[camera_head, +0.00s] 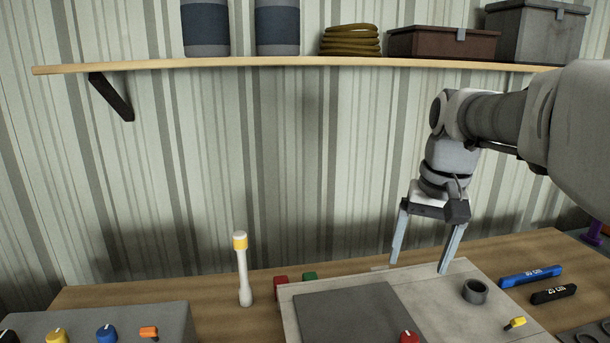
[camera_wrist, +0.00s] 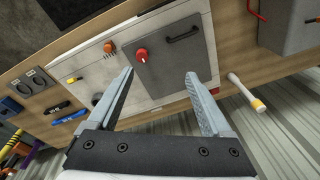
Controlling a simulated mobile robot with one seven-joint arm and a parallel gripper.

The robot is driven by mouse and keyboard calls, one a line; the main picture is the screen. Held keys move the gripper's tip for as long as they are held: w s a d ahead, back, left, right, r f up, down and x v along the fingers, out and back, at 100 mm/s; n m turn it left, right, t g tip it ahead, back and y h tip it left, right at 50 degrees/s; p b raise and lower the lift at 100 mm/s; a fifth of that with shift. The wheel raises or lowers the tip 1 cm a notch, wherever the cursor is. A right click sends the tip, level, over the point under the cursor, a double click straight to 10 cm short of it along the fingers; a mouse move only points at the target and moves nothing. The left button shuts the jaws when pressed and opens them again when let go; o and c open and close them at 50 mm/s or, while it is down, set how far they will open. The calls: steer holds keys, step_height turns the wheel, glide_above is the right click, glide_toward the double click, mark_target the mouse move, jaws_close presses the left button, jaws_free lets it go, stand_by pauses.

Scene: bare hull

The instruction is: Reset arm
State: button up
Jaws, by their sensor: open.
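My gripper (camera_head: 420,262) hangs from my arm at the right of the head view, its two fingers pointing down and spread apart. It is open and nothing is between the fingers. In the wrist view, my gripper (camera_wrist: 160,82) also shows open and empty. Below it lies a pale panel board (camera_head: 455,303) with a grey plate (camera_head: 345,305). The fingertips look to be above the board's back part; the exact height is hard to tell. A red knob (camera_wrist: 141,54) sits on the grey plate, and it also shows at the bottom of the head view (camera_head: 409,337).
A white stick with a yellow band (camera_head: 243,268) stands upright left of the board. A blue bar (camera_head: 530,276) and a black bar (camera_head: 553,294) lie at right. A control box (camera_head: 175,318) stands front left. A wooden shelf (camera_head: 300,62) with tins and boxes spans the wall.

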steer(key=s+a+f+n+t, duration=0.1)
steer(key=s+a+f+t, duration=0.1)
steer(key=s, duration=0.6)
steer(key=s+a+f+n+t, duration=0.2)
steer(key=s+f, duration=0.1)
steer(key=s, duration=0.5)
steer(key=shift+a+f+h, duration=0.2)
steer(key=shift+f+h, duration=0.1)
steer(key=shift+f, duration=0.1)
